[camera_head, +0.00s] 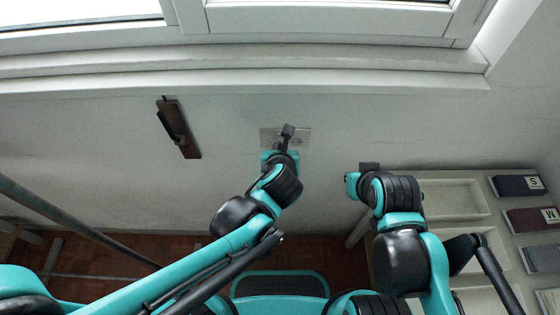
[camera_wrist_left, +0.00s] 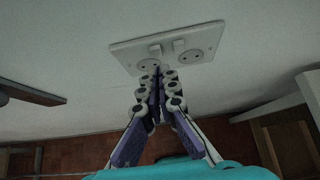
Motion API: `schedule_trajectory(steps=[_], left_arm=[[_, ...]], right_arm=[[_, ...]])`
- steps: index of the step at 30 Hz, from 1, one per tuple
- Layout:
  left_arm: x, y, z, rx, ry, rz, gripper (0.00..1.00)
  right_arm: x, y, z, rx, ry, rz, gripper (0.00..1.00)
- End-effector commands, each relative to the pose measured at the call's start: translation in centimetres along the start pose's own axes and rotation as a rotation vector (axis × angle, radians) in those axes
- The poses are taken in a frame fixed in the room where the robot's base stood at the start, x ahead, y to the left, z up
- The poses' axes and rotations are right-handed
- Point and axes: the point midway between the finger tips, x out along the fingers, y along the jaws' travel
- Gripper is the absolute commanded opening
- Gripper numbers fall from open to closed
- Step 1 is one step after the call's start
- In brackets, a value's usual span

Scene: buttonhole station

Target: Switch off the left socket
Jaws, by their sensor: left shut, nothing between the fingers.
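A pale double socket plate (camera_head: 268,133) is on the wall below the window sill, partly hidden by my left gripper (camera_head: 288,130). In the left wrist view the plate (camera_wrist_left: 122,51) shows a left socket (camera_wrist_left: 145,64) and a right socket (camera_wrist_left: 191,57). A left switch (camera_wrist_left: 155,50) and a right switch (camera_wrist_left: 178,44) sit near its upper middle. My left gripper (camera_wrist_left: 157,70) is shut and empty, its tips in front of the plate's lower middle, beside the left socket. Contact cannot be told. My right gripper (camera_head: 369,166) is right of the plate; its fingers are unclear.
A dark wooden piece with a handle (camera_head: 180,128) is on the wall left of the plate. The window sill (camera_head: 240,84) runs above. Shelving (camera_head: 452,199) with dark lettered blocks (camera_head: 517,186) stands at the right. A grey rail (camera_head: 75,222) crosses the lower left.

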Motion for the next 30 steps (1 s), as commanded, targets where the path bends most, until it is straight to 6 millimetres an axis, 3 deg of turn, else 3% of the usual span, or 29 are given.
schedule_trajectory(steps=[6,17,21,30], left_arm=[[1.2,0.0,1.3,-0.001,0.0,0.0,0.0],[1.3,0.0,1.4,-0.001,0.0,0.0,0.0],[1.8,0.1,2.7,-0.001,0.0,0.002,0.0],[1.7,0.0,2.4,0.0,0.0,0.0,0.0]], right_arm=[[0.4,0.0,0.3,0.0,0.0,0.0,0.0],[0.3,0.0,0.2,0.0,0.0,0.0,0.0],[-0.2,0.0,-0.1,0.0,0.0,0.0,0.0],[-0.1,0.0,0.0,0.0,0.0,0.0,0.0]])
